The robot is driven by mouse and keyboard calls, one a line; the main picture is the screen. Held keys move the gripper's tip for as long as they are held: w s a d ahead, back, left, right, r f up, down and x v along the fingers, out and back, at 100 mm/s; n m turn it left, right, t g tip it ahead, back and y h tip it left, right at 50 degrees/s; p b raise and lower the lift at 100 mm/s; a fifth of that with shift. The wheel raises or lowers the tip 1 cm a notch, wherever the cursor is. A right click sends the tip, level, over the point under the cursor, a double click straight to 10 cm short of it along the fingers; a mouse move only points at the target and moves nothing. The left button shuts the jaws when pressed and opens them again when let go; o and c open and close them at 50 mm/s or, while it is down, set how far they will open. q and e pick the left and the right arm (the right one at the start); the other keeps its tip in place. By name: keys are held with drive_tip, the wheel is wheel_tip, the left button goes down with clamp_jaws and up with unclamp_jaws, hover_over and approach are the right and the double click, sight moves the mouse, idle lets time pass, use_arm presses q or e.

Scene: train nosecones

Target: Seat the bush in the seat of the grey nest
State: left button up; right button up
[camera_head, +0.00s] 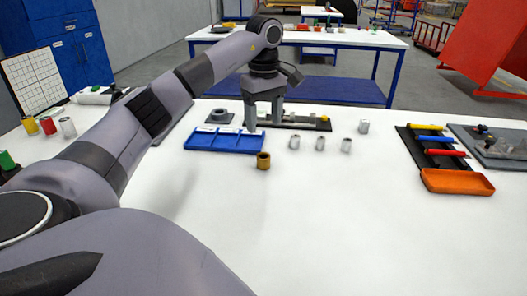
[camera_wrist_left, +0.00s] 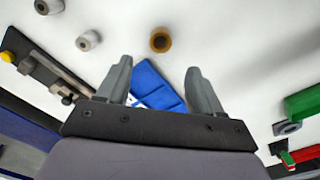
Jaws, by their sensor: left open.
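The bush looks to be the bronze-brown hollow cylinder (camera_head: 263,160), upright on the white table in front of the blue tray's right end; it also shows in the left wrist view (camera_wrist_left: 160,40), beyond my fingertips. The grey nest seems to be the grey ring on a dark plate (camera_head: 220,115), behind the blue tray; a grey ring on a dark plate also shows at the right of the left wrist view (camera_wrist_left: 287,128). My left gripper (camera_head: 264,121) is open and empty, pointing down behind the tray's right end; its two fingers show apart in the left wrist view (camera_wrist_left: 160,70). My right gripper is not in view.
The blue tray (camera_head: 212,148) lies between nest and bush. Several pale hollow cylinders (camera_head: 320,144) stand to the right. A dark rail fixture (camera_head: 312,126) lies behind them. An orange tray (camera_head: 457,181) is far right. The table front is clear.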

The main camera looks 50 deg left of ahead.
sight(264, 161)
use_arm(q)
wheel_tip(264, 161, down, 10)
drive_tip(key=n, duration=2.7)
drive_tip(key=shift+f, duration=0.1)
clamp_jaws()
